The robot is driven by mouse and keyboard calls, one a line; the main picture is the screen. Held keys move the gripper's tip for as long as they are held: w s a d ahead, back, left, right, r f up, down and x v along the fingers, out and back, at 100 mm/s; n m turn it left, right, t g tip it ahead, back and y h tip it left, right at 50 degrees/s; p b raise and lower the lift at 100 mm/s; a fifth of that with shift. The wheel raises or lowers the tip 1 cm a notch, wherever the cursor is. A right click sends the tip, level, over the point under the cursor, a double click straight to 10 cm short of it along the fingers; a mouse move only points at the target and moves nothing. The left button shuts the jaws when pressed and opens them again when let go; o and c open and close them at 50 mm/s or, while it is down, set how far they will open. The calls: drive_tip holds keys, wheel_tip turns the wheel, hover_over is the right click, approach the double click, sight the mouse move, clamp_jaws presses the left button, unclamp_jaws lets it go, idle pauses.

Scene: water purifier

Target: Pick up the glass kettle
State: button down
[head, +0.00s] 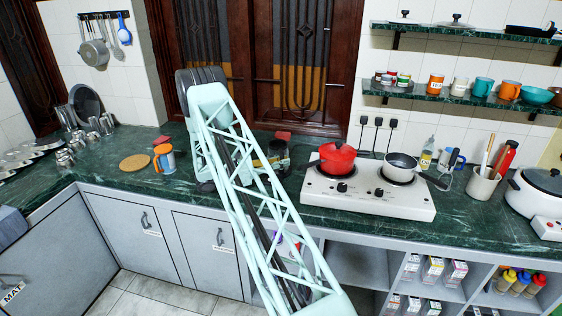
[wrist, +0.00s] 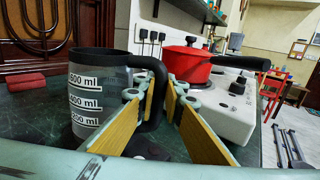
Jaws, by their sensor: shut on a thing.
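The glass kettle (wrist: 84,92) stands upright at the left of the wrist view, clear with white ml marks, a black rim and a black handle (wrist: 158,82). My gripper (wrist: 161,100) has its two wood-coloured pads on either side of the handle and is shut on it. The kettle seems to stand on the green counter; its base is partly hidden by my gripper. In the head view the kettle (head: 279,150) shows as a dark shape behind my arm, left of the stove, and my gripper is mostly hidden there.
A white two-burner stove (head: 350,190) stands right of the kettle, with a red pot (head: 337,158) and a grey saucepan (head: 401,165). A red block (wrist: 24,81) lies near the wall.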

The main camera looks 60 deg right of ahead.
drive_tip(key=shift+r+p, duration=0.65)
drive_tip(key=shift+r, duration=4.35)
